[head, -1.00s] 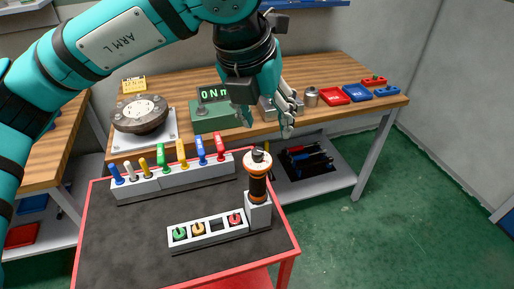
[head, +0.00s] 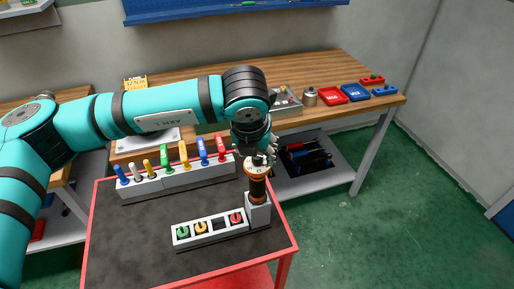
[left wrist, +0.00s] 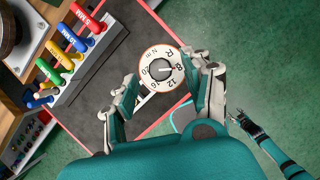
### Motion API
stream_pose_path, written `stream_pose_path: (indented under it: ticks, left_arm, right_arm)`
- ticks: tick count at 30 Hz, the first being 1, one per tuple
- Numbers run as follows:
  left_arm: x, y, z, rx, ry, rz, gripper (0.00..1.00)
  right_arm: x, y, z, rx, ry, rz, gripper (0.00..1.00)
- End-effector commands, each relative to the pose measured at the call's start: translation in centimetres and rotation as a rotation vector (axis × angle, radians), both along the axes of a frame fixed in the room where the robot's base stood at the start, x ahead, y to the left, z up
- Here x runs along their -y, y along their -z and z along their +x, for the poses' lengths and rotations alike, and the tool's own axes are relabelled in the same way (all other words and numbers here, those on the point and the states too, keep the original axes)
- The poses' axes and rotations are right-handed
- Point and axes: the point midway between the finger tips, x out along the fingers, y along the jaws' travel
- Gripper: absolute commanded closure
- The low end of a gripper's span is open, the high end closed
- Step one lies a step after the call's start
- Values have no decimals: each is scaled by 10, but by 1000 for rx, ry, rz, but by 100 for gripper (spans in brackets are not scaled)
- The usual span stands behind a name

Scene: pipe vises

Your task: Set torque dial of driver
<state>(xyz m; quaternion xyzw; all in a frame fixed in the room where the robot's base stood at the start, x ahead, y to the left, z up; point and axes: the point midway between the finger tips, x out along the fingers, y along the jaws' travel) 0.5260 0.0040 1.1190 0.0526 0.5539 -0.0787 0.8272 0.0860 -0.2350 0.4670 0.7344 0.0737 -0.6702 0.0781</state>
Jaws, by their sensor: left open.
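The driver (head: 257,188) stands upright in a grey holder (head: 258,211) at the right edge of the cart top; its body is orange and black. In the left wrist view its torque dial (left wrist: 164,70) faces up, a white disc with an orange rim, numbers and a small pointer. My left gripper (head: 262,155) is right above the driver. In the left wrist view its fingers (left wrist: 160,97) are open on either side of the dial, with no clear contact. What seems to be my right gripper (left wrist: 240,121) shows low over the floor; its fingers are too small to read.
A rack (head: 180,180) of coloured hex-handled tools stands behind on the cart (head: 130,235). A block (head: 209,231) with green, orange and red pieces and one empty slot sits beside the holder. Red and blue trays (head: 328,95) lie on the workbench.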

Motion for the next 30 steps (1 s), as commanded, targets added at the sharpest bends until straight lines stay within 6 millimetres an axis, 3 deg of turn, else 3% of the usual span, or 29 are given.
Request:
stream_pose_path:
  ticks: [6, 15, 26, 30]
  left_arm:
    - [1, 16, 7, 0, 0, 0, 50]
    - [1, 18, 7, 2, 1, 0, 51]
    - [1, 17, 7, 1, 1, 0, 98]
    - [1, 17, 7, 1, 1, 0, 100]
  right_arm:
    - [0, -6, 0, 0, 0, 0, 49]
    - [0, -6, 0, 0, 0, 0, 49]
    - [0, -6, 0, 1, 0, 1, 49]
    - [0, -6, 0, 1, 0, 1, 49]
